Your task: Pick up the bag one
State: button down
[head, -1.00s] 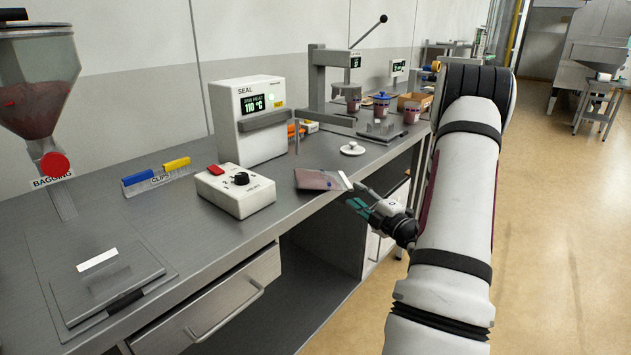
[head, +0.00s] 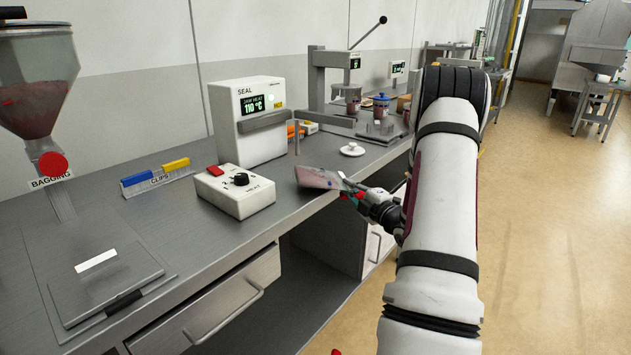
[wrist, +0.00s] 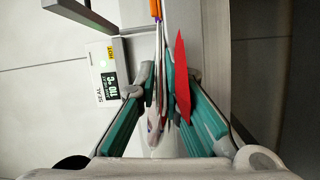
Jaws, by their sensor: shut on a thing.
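The bag (head: 318,178) is a small flat pouch with pinkish-red contents, at the front edge of the grey counter in the head view. My gripper (head: 350,189) is shut on its right end. The bag is tilted; I cannot tell whether its far end is clear of the counter. In the wrist view the bag (wrist: 155,118) shows edge-on as a thin pale strip between the teal fingers of my gripper (wrist: 161,92). A red pointed shape (wrist: 181,82) lies along the right finger.
The sealer (head: 249,125) reads 110 °C, with a control box (head: 235,192) in front of it. A small white lid (head: 352,150) lies behind the bag. A clip rack (head: 158,180), bagging hopper (head: 38,95) and press (head: 330,85) stand along the counter. Floor is clear at right.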

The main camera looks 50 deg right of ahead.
dwell(0.3)
jog(key=shift+r, duration=0.5)
jog(key=r, duration=0.1)
jog(key=s+r, duration=0.1)
jog(key=shift+a+r+p, duration=0.15)
jog(key=shift+r+p, duration=0.2)
jog(key=shift+p, duration=0.05)
jog(key=a+r+p+v, duration=0.1)
jog(key=a+r+v, duration=0.1)
jog(key=v, duration=1.2)
jog(key=shift+a, duration=0.3)
